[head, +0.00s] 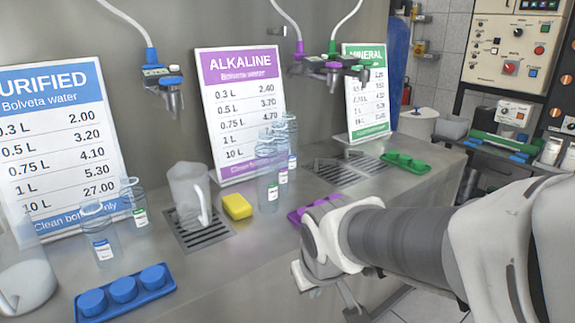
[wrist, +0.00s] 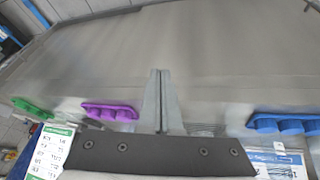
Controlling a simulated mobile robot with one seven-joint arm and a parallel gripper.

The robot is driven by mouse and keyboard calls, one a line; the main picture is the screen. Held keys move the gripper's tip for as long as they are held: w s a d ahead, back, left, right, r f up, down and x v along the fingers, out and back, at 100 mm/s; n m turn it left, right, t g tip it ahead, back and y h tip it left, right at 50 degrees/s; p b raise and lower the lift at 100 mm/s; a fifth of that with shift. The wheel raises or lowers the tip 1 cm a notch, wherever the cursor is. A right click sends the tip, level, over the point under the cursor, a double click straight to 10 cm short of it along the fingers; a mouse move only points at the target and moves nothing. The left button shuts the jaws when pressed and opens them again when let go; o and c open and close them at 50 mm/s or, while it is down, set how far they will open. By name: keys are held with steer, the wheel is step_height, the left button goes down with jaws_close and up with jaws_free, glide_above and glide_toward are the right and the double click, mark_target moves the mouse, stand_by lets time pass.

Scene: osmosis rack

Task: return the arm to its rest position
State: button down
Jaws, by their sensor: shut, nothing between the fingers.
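My arm (head: 400,238) reaches in from the right of the head view, over the front edge of the steel counter (head: 235,285). My gripper (wrist: 160,76) shows in the wrist view with its two grey fingers together and nothing between them. In the head view its fingers are mostly hidden behind my wrist. The purple tray (head: 298,216) is partly covered by my wrist in the head view and also shows in the wrist view (wrist: 110,111).
A blue tray (head: 125,292) with blue caps, clear bottles (head: 102,240), a jug (head: 188,196) and a yellow sponge (head: 237,206) stand on the counter. A green tray (head: 405,162) lies farther back. Taps (head: 165,84) hang above. Floor shows beyond the counter's front edge.

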steer(key=s+d+r+m, duration=0.4)
steer(key=s+d+r, duration=0.3)
steer(key=s+d, duration=0.25)
step_height(320, 180, up, 21)
steer(key=s+p, duration=0.1)
steer(key=p, duration=1.9)
steer(key=shift+f+t+p, duration=0.2)
steer(key=shift+t+p, duration=0.1)
steer(key=shift+p, duration=0.1)
